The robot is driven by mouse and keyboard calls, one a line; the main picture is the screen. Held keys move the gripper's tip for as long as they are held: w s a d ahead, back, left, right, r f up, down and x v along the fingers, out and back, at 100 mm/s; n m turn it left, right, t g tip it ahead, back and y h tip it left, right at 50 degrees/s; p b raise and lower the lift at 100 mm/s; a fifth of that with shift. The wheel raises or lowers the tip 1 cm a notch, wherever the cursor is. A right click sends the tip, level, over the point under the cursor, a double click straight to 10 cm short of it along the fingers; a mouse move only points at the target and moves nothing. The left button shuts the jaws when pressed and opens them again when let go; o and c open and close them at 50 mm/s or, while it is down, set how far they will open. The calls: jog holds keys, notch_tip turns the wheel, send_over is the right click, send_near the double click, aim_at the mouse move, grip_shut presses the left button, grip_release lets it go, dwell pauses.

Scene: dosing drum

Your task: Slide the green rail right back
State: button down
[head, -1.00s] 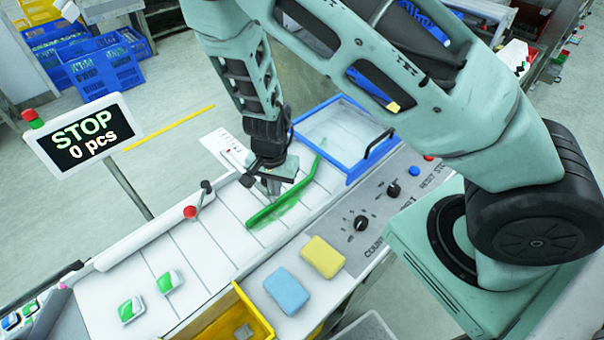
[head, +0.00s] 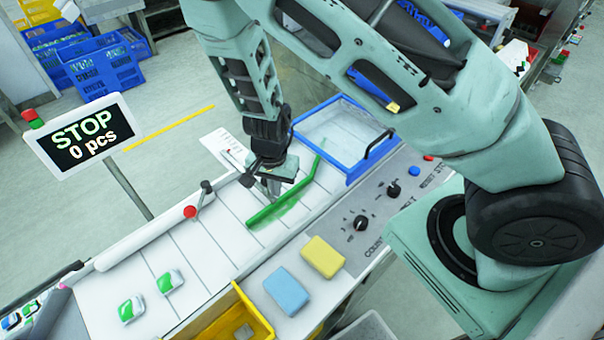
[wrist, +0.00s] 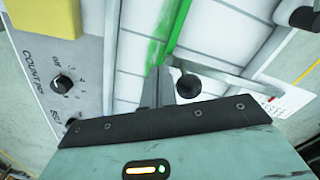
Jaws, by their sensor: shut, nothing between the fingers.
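The green rail (head: 285,200) lies across the white slatted belt, with a bend along its length. It also shows in the wrist view (wrist: 172,30), running away from the fingertips. My gripper (head: 272,190) is shut and empty, low over the belt at the rail's left side in the head view. In the wrist view the closed fingers (wrist: 158,75) are at the rail's near end; I cannot tell whether they touch it. The arm hides part of the belt behind the gripper.
A blue-framed tray (head: 345,165) stands behind the rail. A panel with knobs (head: 362,222), a yellow sponge (head: 322,257) and a blue sponge (head: 286,291) lie to the right. A red-knobbed lever (head: 190,212) is on the left. White-green packs (head: 131,310) lie on the front belt.

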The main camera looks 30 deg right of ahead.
jog(key=shift+w, duration=0.1)
jog(key=shift+w+a+r+p, duration=0.1)
jog(key=shift+w+a+p, duration=0.15)
jog(key=shift+w+p, duration=0.85)
jog(key=shift+w+a+p, duration=0.2)
jog(key=shift+w+p, duration=0.7)
jog(key=shift+w, duration=0.35)
jog(key=shift+w+a+p, duration=0.2)
jog(key=shift+w+p, duration=0.3)
jog(key=shift+w, duration=0.3)
jog(key=shift+w+a+p, duration=0.15)
jog(key=shift+w+p, duration=0.3)
jog(key=shift+w, duration=0.35)
jog(key=shift+s, duration=0.2)
notch_tip(320, 180, up, 8)
jog(key=s+p, duration=0.1)
jog(key=p, duration=0.4)
jog(key=shift+d+p, duration=0.15)
jog(key=shift+p, duration=0.15)
